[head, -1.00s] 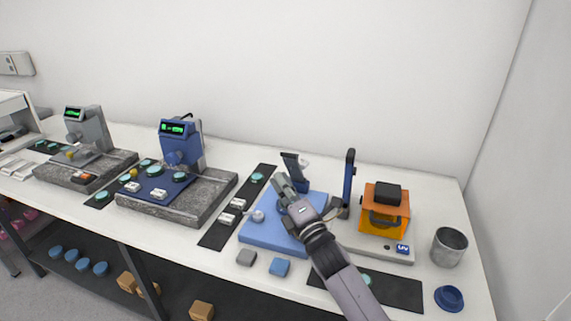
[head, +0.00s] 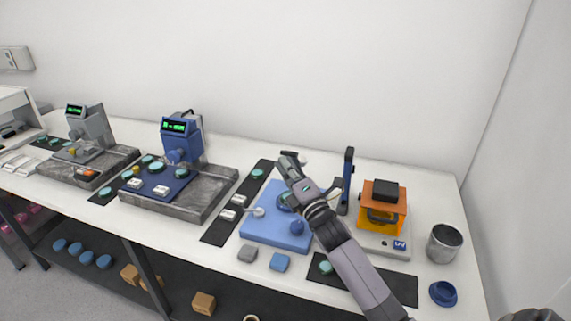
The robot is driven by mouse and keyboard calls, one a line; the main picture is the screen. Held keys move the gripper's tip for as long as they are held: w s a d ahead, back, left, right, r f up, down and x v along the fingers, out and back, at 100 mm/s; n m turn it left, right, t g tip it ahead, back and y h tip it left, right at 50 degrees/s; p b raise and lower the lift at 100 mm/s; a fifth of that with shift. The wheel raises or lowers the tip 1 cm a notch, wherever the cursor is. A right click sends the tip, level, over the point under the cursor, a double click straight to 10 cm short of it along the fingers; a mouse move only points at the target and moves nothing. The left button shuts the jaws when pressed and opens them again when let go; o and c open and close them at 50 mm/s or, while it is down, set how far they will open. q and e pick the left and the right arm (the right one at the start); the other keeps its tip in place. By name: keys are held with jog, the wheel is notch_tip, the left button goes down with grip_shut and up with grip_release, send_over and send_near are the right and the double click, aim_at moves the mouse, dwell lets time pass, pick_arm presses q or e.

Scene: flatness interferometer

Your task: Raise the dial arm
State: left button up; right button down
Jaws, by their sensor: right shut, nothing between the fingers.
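My right gripper (head: 288,163) is shut and empty. Its fingertips are at the back of a blue base plate (head: 262,231), in front of a dark-topped stand (head: 294,154). The gripper and its wrist hide most of this stand, and I cannot tell whether they touch. On the plate are a silver ball-ended lever (head: 258,211), a teal disc (head: 284,199), partly covered, and a blue ball-like knob (head: 297,228). I cannot make out clearly which part is the dial arm. My left gripper is not in view.
A tall blue post (head: 348,177) stands right of my wrist. Beyond it are an orange box (head: 383,205), a metal cup (head: 444,243) and a blue dish (head: 443,293). A blue instrument (head: 181,139) stands to the left.

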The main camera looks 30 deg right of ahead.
aim_at(289, 153)
jog(key=p, duration=0.1)
jog(key=w+d+r+m+g+p, duration=0.1)
jog(key=p, duration=0.1)
jog(key=r+m+g+p, duration=0.1)
jog(key=p, duration=0.1)
jog(key=shift+w+d+r+h, duration=0.15)
jog(key=shift+d+r+h, duration=0.1)
jog(key=shift+d+h, duration=0.05)
jog(key=w+d+r, duration=0.1)
jog(key=w+d+r+p, duration=0.1)
jog(key=w+d, duration=0.1)
jog(key=shift+d+r, duration=0.1)
jog(key=shift+d, duration=0.2)
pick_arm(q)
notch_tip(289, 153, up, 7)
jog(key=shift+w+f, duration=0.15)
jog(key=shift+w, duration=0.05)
pick_arm(e)
jog(key=shift+w+d+r, duration=0.3)
jog(key=shift+w+d, duration=0.3)
jog(key=shift+d, duration=0.05)
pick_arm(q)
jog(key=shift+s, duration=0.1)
